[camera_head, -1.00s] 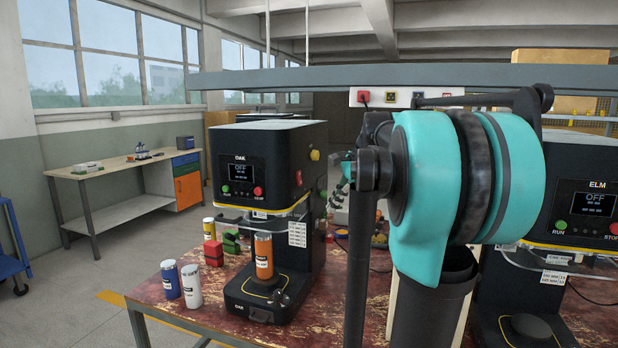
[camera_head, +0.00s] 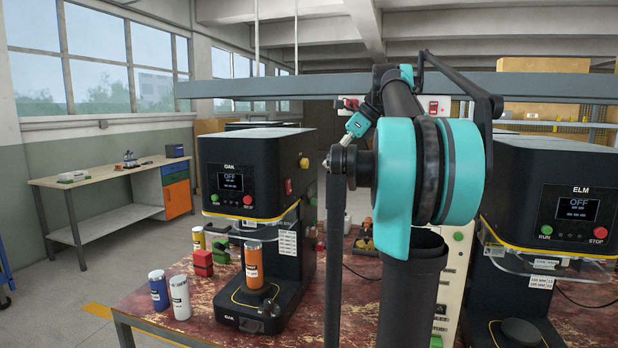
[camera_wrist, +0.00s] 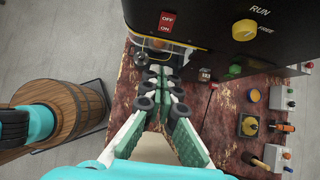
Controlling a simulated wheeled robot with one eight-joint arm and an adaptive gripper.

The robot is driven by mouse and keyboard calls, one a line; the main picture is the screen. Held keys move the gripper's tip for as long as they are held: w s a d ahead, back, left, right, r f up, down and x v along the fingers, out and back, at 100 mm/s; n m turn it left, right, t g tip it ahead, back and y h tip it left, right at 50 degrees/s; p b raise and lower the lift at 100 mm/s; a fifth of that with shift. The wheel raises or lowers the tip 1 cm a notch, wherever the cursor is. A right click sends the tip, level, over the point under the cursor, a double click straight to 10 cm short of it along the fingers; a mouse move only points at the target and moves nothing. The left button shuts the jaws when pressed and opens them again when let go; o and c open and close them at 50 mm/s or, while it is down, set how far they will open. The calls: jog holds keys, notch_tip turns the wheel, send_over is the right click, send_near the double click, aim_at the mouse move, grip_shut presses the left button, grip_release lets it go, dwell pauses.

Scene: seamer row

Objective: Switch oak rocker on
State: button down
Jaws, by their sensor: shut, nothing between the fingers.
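The black OAK machine (camera_head: 262,150) stands left of centre on the red worn table, and its display (camera_head: 230,182) reads OFF. In the wrist view its side panel (camera_wrist: 215,30) is at the top. The red rocker (camera_wrist: 166,22), marked OFF above and ON below, sits on that panel left of the yellow knob (camera_wrist: 244,30). In the head view the rocker (camera_head: 289,187) is a small red patch below the yellow knob. My gripper (camera_wrist: 158,74) is shut and empty, its fingertips below the rocker in the wrist picture and apart from it. In the head view my arm hides the fingers.
The ELM machine (camera_head: 555,190), also showing OFF, stands at the right. An orange can (camera_head: 254,265) stands on the OAK machine's base. Blue (camera_head: 159,290) and white (camera_head: 180,298) cans stand left of it. A wooden barrel (camera_wrist: 82,100) is at the wrist view's left.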

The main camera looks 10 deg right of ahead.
aim_at(290, 188)
jog(key=w+a+r+x, duration=0.1)
jog(key=a+x, duration=0.1)
jog(key=x, duration=1)
jog(key=shift+w+r, duration=0.15)
jog(key=shift+a, duration=0.15)
jog(key=shift+w+a, duration=0.1)
jog(key=shift+a, duration=0.1)
jog(key=shift+r, duration=0.75)
